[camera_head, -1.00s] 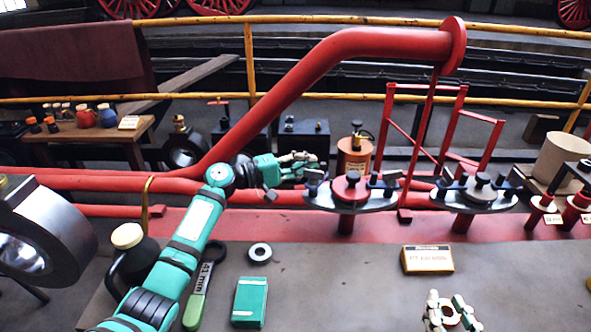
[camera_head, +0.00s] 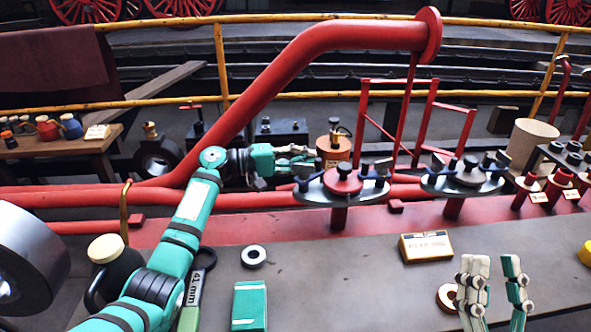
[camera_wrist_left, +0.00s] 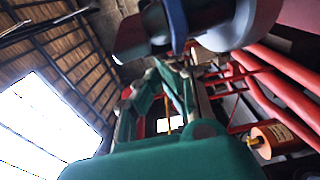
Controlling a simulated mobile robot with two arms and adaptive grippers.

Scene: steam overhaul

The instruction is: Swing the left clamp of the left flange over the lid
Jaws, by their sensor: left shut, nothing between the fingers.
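The left flange (camera_head: 312,194) is a dark disc on a red post, bearing a red lid (camera_head: 342,181) with a black knob. Its left clamp (camera_head: 303,176) is a small dark piece at the disc's left side, turned outward from the lid. My left gripper (camera_head: 306,157) is shut and empty, just behind and above that clamp; contact cannot be told. In the left wrist view, the teal fingers (camera_wrist_left: 165,88) lie below a dark clamp part and the disc's underside (camera_wrist_left: 245,25). My right gripper (camera_head: 494,278) is open over the front bench, fingers wide apart.
The right flange (camera_head: 435,183) with a grey lid stands to the right. An orange canister (camera_head: 333,150) stands behind the left flange. A thick red pipe (camera_head: 280,85) rises behind my left arm. A yellow box (camera_head: 426,246) and teal box (camera_head: 249,305) lie on the bench.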

